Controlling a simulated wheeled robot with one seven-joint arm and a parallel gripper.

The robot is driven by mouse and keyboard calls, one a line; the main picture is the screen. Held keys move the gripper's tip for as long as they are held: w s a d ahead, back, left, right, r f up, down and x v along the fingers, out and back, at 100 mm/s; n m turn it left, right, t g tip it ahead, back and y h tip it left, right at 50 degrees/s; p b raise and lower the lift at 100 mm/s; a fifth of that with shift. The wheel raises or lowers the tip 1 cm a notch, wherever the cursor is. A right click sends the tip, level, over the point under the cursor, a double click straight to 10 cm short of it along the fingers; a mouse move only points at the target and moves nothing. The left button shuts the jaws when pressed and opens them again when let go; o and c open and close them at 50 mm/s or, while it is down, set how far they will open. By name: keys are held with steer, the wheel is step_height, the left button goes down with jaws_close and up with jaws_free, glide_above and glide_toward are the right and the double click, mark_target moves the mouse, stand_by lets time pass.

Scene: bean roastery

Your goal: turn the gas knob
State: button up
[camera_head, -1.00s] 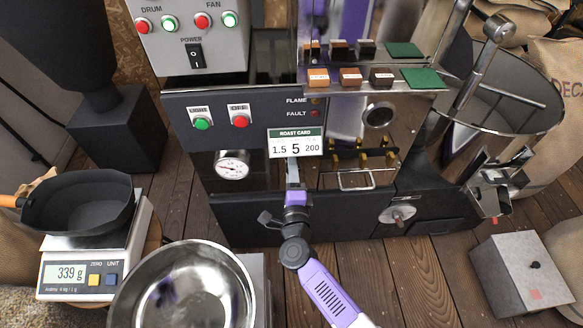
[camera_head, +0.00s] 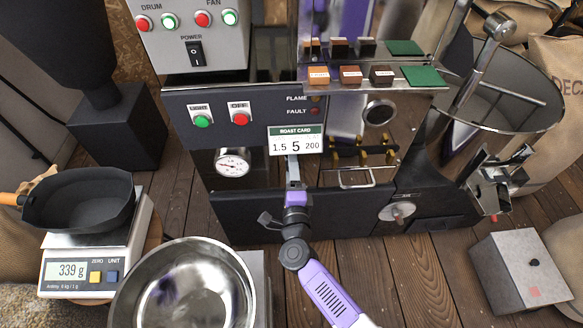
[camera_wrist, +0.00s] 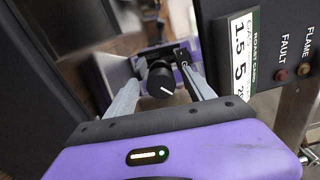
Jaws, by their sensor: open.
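The black gas knob (camera_wrist: 161,83), round with a white pointer line, shows in the wrist view between the two pale fingers of my gripper (camera_wrist: 163,74). The fingers are apart, one on each side of the knob. I cannot tell whether either finger touches it. In the head view my gripper (camera_head: 292,172) is at the front of the roaster, just below the roast card (camera_head: 295,140). The knob cannot be made out in the head view.
The roast card (camera_wrist: 242,55) and the flame and fault lamps (camera_wrist: 291,72) are close on the right in the wrist view. A dial gauge (camera_head: 232,163) is left of my gripper. A steel bowl (camera_head: 130,290) and a scale (camera_head: 75,290) with a black pan (camera_head: 80,205) stand at the left.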

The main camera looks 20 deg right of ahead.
steer(key=p+v, duration=0.1)
steer(key=v, duration=0.6)
stand_by(0.4)
